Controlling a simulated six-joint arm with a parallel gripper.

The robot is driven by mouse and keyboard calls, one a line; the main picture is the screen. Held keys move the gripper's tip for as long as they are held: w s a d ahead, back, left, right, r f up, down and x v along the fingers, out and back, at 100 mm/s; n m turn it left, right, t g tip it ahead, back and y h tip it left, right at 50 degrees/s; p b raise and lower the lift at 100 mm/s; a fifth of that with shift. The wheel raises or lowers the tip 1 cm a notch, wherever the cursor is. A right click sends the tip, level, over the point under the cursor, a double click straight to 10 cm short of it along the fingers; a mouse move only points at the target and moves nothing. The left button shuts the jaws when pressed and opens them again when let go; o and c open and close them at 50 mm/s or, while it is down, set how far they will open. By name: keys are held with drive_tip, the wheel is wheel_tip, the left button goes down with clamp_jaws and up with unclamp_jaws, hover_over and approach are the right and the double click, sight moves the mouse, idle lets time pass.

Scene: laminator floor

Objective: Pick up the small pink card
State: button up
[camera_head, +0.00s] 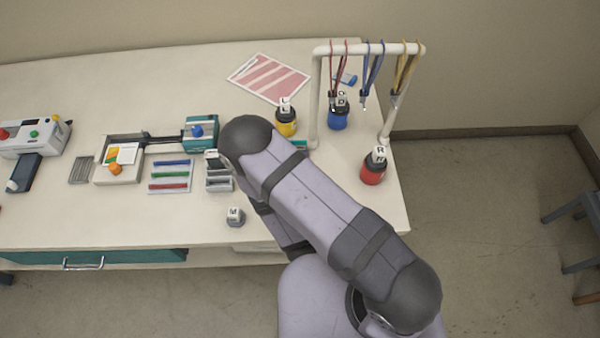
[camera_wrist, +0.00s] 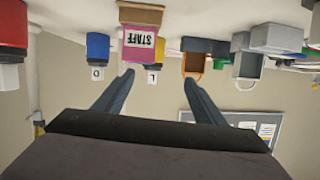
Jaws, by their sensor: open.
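The small pink card (camera_wrist: 139,42) shows in the wrist view, where the picture is upside down. It bears the word STAFF and a small dark picture or mark. It sits against a brown holder (camera_wrist: 140,15) on the table. My gripper (camera_wrist: 158,77) is open, with nothing between its two dark fingers. The card appears beyond the fingertips, nearer the left finger in the picture, and looks apart from them. In the head view my arm covers the card and the gripper.
Yellow (camera_head: 286,122), blue (camera_head: 338,115) and red (camera_head: 373,169) containers with lettered blocks stand on the right of the table (camera_head: 70,217). A white rack (camera_head: 370,49) with hanging lanyards is there too. A grey lettered weight (camera_head: 235,216) stands near the front edge.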

drive_tip(key=shift+h, duration=0.6)
drive_tip(key=d+f, duration=0.1)
drive_tip(key=s+d+f, duration=0.1)
drive_tip(key=d, duration=0.1)
drive_tip(key=shift+d+f+b, duration=0.1)
drive_tip(key=shift+d+b, duration=0.2)
drive_tip(key=shift+b, duration=0.05)
drive_tip(key=shift+b+x, duration=0.45)
drive_tip(key=shift+x, duration=2.1)
drive_tip(key=c, duration=1.1)
